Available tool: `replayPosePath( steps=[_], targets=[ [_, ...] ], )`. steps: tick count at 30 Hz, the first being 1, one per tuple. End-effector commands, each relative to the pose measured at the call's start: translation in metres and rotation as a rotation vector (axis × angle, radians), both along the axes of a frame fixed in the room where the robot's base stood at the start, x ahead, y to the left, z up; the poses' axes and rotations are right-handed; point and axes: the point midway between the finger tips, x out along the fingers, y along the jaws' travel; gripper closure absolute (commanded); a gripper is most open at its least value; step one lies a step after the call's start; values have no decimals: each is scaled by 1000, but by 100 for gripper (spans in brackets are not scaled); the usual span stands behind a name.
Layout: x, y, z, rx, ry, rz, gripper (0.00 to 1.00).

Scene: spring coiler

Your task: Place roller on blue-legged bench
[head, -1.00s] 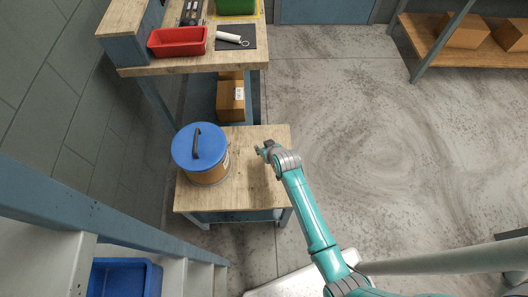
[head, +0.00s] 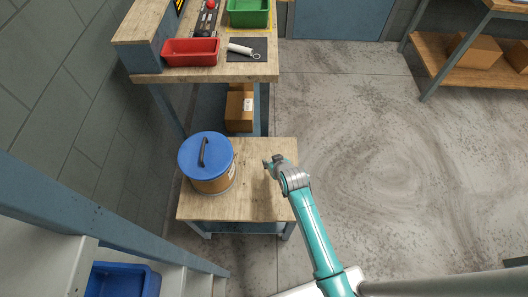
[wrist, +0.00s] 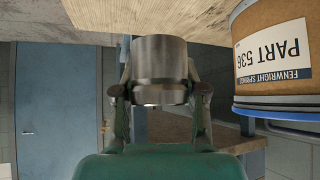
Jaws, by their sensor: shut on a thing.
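My gripper (head: 273,163) is at the right side of the low bench (head: 255,195), which has a pale wood top and blue-grey legs. In the wrist view my gripper (wrist: 160,95) is shut on a grey metal roller (wrist: 160,60), a short smooth cylinder held between both fingers. The bench's wood (wrist: 190,15) shows upside down at the top of that view, close to the roller. I cannot tell whether the roller touches it. The roller cannot be made out in the head view.
A drum (head: 212,180) with a blue lid stands on the bench's left part; its label (wrist: 272,55) shows in the wrist view. Behind is a taller workbench (head: 150,78) with a red tray (head: 190,55) and a green bin (head: 248,14). The floor at right is clear.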

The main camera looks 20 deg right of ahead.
Motion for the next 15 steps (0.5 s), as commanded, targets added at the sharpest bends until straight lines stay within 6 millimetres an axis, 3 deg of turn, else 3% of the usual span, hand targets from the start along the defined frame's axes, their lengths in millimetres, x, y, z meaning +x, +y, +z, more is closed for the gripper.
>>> replayPosePath(
  steps=[5, 15],
  targets=[
    [20, 2, -5, 0, -1, 20, 100],
    [23, 3, -54, 0, 0, 23, 100]
  ],
)
